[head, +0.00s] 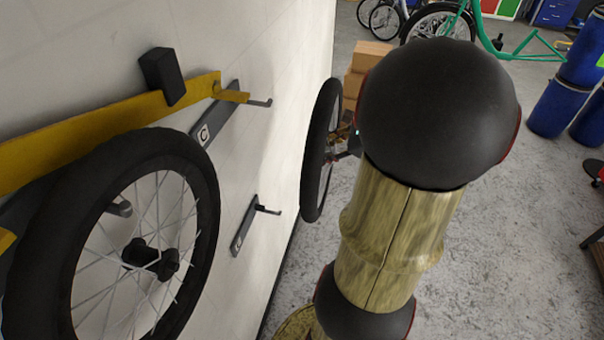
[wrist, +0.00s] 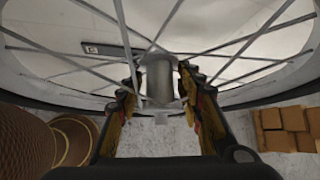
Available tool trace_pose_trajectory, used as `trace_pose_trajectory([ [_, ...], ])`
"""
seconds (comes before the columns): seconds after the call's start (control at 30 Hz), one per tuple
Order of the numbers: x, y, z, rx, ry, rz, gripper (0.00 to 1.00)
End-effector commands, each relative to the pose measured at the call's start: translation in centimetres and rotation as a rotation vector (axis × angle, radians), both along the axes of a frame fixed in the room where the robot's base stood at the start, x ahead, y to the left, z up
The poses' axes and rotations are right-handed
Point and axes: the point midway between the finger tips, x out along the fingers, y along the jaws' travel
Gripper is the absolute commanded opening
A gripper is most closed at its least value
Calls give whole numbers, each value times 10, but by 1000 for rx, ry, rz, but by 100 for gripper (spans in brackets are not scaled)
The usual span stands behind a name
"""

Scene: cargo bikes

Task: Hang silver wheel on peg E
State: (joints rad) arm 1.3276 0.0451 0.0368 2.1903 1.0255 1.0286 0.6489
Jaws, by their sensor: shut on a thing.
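The silver wheel (head: 314,150) is upright close to the wall in the head view, seen nearly edge-on with its black tyre towards me. In the wrist view, its silver hub (wrist: 158,72) sits between the two fingers of my gripper (wrist: 160,88), which is shut on it. Silver spokes and rim spread around the hub. A dark peg plate with a small white label (wrist: 90,49) shows behind the spokes. In the head view, a lower wall peg (head: 268,210) is left of the held wheel; its label is too small to read. I cannot tell which peg is E.
Another black-tyred wheel (head: 206,205) is by the wall at left, under a yellow rail (head: 90,128). A peg marked C (head: 203,133) is above the lower peg. Cardboard boxes (head: 369,58) stand behind my arm. Blue barrels (head: 555,106) are at right.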

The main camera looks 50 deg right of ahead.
Motion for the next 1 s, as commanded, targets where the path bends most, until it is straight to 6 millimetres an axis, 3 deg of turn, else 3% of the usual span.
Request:
trace_pose_trajectory([
  [1.0,33,31,-264,0,-1,86,0],
])
